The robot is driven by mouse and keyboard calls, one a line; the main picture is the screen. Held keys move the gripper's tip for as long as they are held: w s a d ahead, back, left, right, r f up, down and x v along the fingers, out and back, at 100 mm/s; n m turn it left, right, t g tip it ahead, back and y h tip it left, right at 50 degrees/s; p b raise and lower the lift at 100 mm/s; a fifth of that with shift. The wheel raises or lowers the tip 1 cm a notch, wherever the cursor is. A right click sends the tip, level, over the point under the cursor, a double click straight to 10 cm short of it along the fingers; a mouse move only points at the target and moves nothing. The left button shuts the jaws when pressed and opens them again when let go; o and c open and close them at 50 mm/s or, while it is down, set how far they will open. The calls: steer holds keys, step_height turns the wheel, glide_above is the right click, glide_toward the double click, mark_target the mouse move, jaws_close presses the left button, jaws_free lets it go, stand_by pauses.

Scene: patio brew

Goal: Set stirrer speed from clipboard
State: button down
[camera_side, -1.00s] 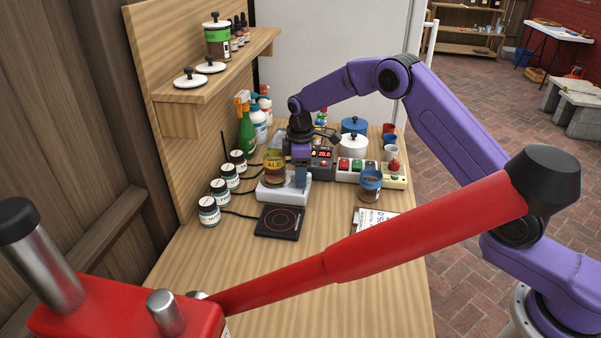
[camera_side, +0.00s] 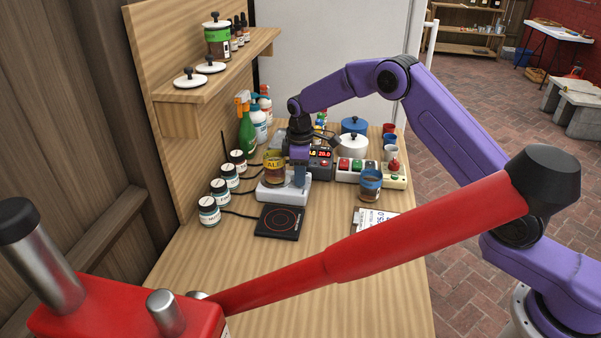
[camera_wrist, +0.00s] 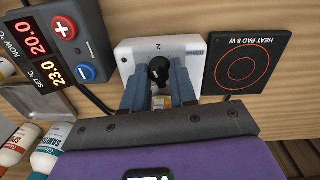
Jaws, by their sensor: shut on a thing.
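The stirrer is a white box (camera_side: 270,193) on the bench in the side view, with an amber jar labelled ALE (camera_side: 274,168) on it. In the wrist view the white stirrer (camera_wrist: 196,62) carries a black knob (camera_wrist: 158,70) and the mark 2 beside it. My gripper (camera_wrist: 160,92) has its blue-grey fingers on either side of the knob and is shut on it. In the side view my gripper (camera_side: 300,182) is at the right end of the stirrer. The clipboard (camera_side: 372,219) lies right of it, partly hidden by the red lever; its writing is too small to read surely.
A heat pad (camera_side: 278,222) lies in front of the stirrer. A temperature controller (camera_wrist: 45,45) reads 20.0 and 23.0. A switch box (camera_side: 350,166) and another jar (camera_side: 369,184) stand to the right.

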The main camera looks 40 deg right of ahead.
steer(key=m, duration=0.4)
steer(key=shift+w+m, duration=0.1)
steer(key=shift+m, duration=1.8)
steer(key=c, duration=0.9)
jaws_free()
steer(key=shift+r, duration=0.1)
step_height(320, 180, up, 17)
steer(key=shift+a+r, duration=0.15)
steer(key=shift+a, duration=0.3)
